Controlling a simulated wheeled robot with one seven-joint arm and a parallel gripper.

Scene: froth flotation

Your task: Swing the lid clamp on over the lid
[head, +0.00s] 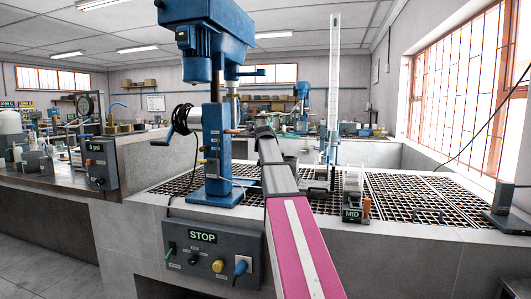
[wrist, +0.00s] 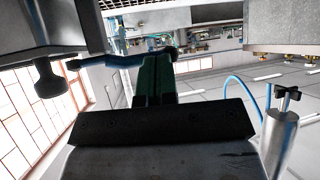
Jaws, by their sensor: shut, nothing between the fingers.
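In the wrist view my gripper (wrist: 157,72) is shut, its two green fingers together and nothing between them. A thin blue bar (wrist: 120,61) with a dark round end runs across beside the fingertips. It may be the lid clamp, but I cannot be sure, nor whether the fingers touch it. A dark knob-like part (wrist: 48,80) hangs left of the bar. No lid can be made out clearly. In the head view my pink and grey arm reaches toward the blue machine (head: 213,140), and my gripper is hidden at its far end.
A grey control box with a STOP display (head: 203,237) fronts the bench. A grated bench top (head: 400,190) carries a tall clear column (head: 333,90) and a small MID stand (head: 353,195).

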